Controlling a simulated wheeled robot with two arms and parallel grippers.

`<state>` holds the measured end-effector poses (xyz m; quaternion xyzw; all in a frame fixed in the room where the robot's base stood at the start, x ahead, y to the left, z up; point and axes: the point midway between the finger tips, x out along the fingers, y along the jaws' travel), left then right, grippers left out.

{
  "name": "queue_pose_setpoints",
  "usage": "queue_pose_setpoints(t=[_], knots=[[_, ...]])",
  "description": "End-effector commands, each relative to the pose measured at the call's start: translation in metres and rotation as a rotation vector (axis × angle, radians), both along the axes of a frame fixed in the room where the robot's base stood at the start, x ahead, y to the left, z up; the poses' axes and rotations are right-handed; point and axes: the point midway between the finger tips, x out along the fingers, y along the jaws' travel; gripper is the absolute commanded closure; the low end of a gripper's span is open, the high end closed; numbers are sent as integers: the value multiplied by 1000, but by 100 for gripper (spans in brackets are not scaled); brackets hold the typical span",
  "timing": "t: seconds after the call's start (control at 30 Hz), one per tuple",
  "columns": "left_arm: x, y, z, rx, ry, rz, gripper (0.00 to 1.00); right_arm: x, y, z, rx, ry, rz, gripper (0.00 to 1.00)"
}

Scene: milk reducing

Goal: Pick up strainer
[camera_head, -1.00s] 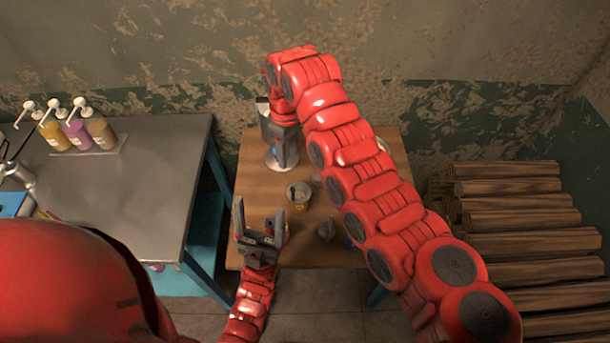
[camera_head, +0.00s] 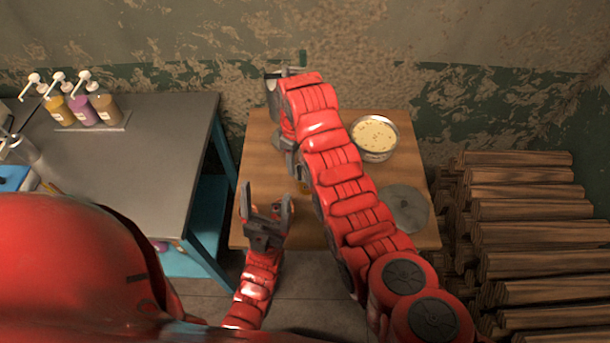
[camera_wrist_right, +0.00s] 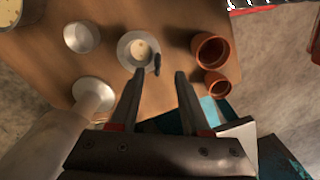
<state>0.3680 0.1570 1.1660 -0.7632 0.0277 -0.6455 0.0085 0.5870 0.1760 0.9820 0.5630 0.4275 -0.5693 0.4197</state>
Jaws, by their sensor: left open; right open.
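I cannot tell for sure which object is the strainer. In the right wrist view, a small pale round vessel (camera_wrist_right: 125,48) with cream-coloured contents and a short dark piece at its side lies just beyond my fingertips. A plain metal cup (camera_wrist_right: 81,38) stands to its left. My right gripper (camera_wrist_right: 159,75) is open, with nothing between its fingers, above the wooden table. In the head view it is mostly hidden by my right arm. My left gripper (camera_head: 266,193) is open and empty over the front left of the wooden table (camera_head: 262,150).
A metal pot (camera_head: 375,155) with creamy contents and a grey disc (camera_head: 403,208) are on the table's right side. Brown cups (camera_wrist_right: 210,50) stand to the right in the wrist view. A steel bench (camera_head: 150,160) with pump bottles (camera_head: 80,108) is left; stacked logs (camera_head: 530,230) are right.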

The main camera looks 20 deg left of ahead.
Motion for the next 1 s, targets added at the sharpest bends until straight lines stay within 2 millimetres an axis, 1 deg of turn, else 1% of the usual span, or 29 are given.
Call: queue_pose_setpoints(t=[0.07, 0.1, 0.23, 0.3, 0.5, 0.77, 0.87, 1.0], knots=[[0, 0, 12, 0, 0, 0, 22, 0, -1, -3, -1, 0, 0, 53], [0, 0, 19, 0, -1, 0, 22, 0, -3, -8, -4, 4, 0, 53], [0, 0, 30, 0, 0, 0, 22, 1, -4, -25, -3, 5, 1, 53], [0, 0, 29, 0, -1, 0, 22, 1, -3, -34, -2, 4, 1, 53], [0, 0, 33, 0, 0, 0, 22, 1, -3, -47, -1, 2, 0, 53], [0, 0, 32, 0, 0, 0, 22, 2, -3, -49, 0, 1, 0, 53], [0, 0, 32, 0, 0, 0, 22, 2, -3, -49, 0, 0, 0, 69], [0, 0, 32, 0, 0, 0, 22, 2, -3, -49, 0, 0, 0, 94]])
